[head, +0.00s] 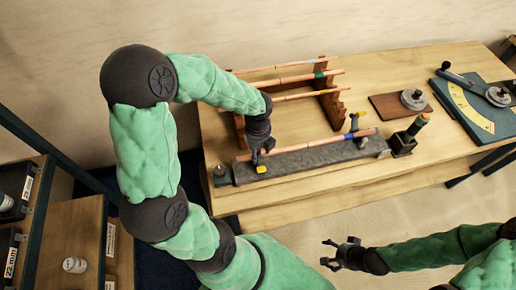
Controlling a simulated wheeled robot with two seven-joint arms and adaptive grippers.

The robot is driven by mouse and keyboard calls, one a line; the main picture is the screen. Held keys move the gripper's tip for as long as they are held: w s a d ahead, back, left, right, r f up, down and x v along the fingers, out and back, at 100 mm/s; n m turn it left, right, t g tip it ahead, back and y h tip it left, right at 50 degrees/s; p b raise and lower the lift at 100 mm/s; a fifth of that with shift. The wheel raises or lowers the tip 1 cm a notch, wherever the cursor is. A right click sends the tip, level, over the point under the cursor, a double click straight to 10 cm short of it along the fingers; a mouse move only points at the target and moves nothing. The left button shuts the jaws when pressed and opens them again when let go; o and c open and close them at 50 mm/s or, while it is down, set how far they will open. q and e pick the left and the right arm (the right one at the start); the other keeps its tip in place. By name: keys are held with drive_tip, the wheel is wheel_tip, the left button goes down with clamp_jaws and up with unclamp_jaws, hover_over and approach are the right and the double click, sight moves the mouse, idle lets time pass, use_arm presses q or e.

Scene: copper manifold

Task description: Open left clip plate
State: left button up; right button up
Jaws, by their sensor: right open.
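A grey rail (310,160) lies along the front of the workbench, with a copper pipe (318,142) along it. At its left part a small yellow piece (262,170), which appears to belong to the left clip, shows just below my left gripper (257,157). The gripper points down over the pipe's left end and hides most of that clip. I cannot tell whether it touches the plate or how far its fingers are apart. A right clip (355,124) with a yellow part stands upright near the rail's right end. My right gripper (332,255) is open and empty, in front of the bench.
Behind the rail, a brown wooden rack (330,103) holds several copper pipes. A shelf (75,235) stands at left.

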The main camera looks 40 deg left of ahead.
use_arm(q)
drive_tip(key=shift+s+r, duration=0.1)
drive_tip(key=c, duration=0.7)
drive_tip(key=shift+o, duration=0.2)
